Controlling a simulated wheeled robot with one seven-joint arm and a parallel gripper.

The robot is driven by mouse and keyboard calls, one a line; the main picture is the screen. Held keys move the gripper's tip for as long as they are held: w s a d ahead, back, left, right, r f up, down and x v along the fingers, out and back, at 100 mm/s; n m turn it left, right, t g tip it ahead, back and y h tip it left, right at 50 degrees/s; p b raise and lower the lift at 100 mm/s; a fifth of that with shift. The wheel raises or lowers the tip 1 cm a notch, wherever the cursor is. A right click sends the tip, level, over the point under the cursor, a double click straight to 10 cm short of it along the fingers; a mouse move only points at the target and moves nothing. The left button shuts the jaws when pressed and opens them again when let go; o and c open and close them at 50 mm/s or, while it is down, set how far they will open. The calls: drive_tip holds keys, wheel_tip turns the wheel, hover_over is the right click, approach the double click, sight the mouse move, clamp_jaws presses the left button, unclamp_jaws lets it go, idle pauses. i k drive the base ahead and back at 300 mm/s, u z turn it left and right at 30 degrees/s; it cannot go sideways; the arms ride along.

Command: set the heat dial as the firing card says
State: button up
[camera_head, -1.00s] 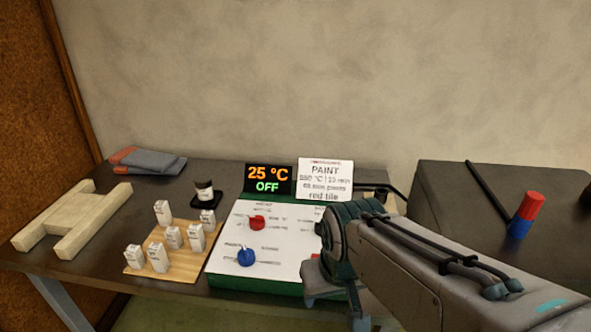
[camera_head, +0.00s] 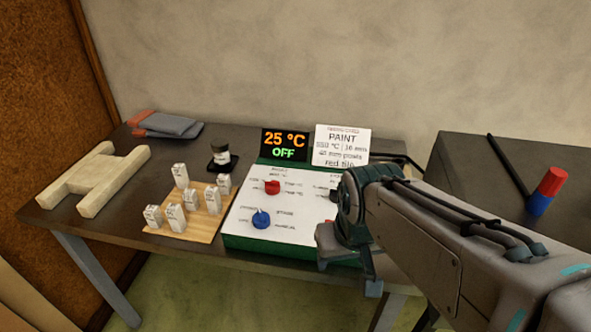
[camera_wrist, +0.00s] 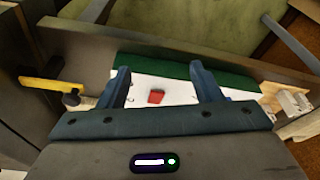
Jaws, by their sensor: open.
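The firing card (camera_head: 341,146) stands at the back of the control panel. It reads PAINT, what looks like 550 °C, a time in minutes and "red tile"; the small print is blurred. The display (camera_head: 285,145) shows 25 °C and OFF. On the white panel (camera_head: 298,222) are a red dial (camera_head: 272,187) and a blue dial (camera_head: 261,219), with labels too small to read surely. My gripper (camera_head: 348,264) is open over the panel's front right, hiding part of it. In the wrist view a red control (camera_wrist: 156,97) shows between my open fingers (camera_wrist: 160,70), apart from both.
A wooden board (camera_head: 209,228) with several small white labelled blocks is left of the panel. A red-and-blue cylinder (camera_head: 545,191) stands on the right-hand dark surface.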

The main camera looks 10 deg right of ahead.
sight(271, 187)
drive_tip(key=z, duration=0.45)
drive_tip(key=k, duration=1.1)
drive_tip(key=u, duration=0.6)
drive_tip(key=i, duration=1.4)
drive_tip(key=z, duration=0.2)
